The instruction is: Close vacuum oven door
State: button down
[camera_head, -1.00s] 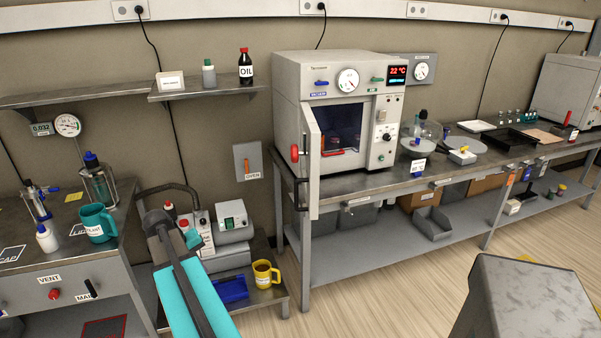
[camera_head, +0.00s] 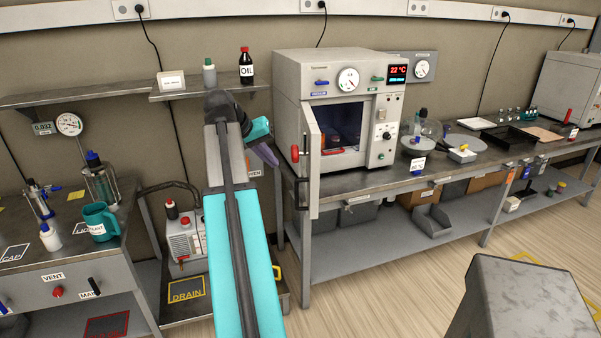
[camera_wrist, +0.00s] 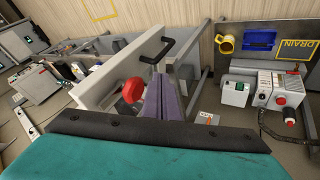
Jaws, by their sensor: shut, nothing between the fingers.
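The vacuum oven (camera_head: 290,72) is a light grey box on the bench. Its door (camera_head: 313,150) stands open, swung out from the left side toward me and seen almost edge-on. A red knob (camera_head: 295,153) sits on the door's left side. My gripper (camera_head: 266,154) is shut and empty, with purple fingers, to the left of the door and apart from it in the head view. In the wrist view the shut fingers (camera_wrist: 163,84) point toward the pale door area, with the red knob (camera_wrist: 133,90) just left of them. Whether they touch is unclear.
A black handle (camera_head: 301,194) shows below the knob, near the bench's left end. The wall shelf (camera_head: 185,92) holds an oil bottle (camera_head: 246,66) left of the oven. A pump (camera_head: 184,240) stands on a low cart under my arm. Glassware (camera_head: 430,130) stands right of the oven.

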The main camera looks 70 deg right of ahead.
jog(key=shift+s+d+r, duration=0.15)
jog(key=shift+s+r, duration=0.35)
jog(key=shift+r, duration=0.15)
jog(key=p, duration=0.2)
send_near(309, 179)
jog(key=w+f, duration=0.2)
jog(key=f, duration=0.1)
jog(key=shift+w+d+f, duration=0.15)
jog(key=shift+w+f, duration=0.1)
jog(key=shift+w, duration=0.05)
jog(key=s, duration=0.1)
jog(key=s+d, duration=0.1)
jog(key=shift+s+d+p, duration=0.15)
jog(key=shift+s+p, duration=0.1)
jog(key=shift+p, duration=0.1)
jog(key=shift+s+d+f, duration=0.15)
jog(key=shift+s+d, duration=0.15)
jog(key=shift+s, duration=0.3)
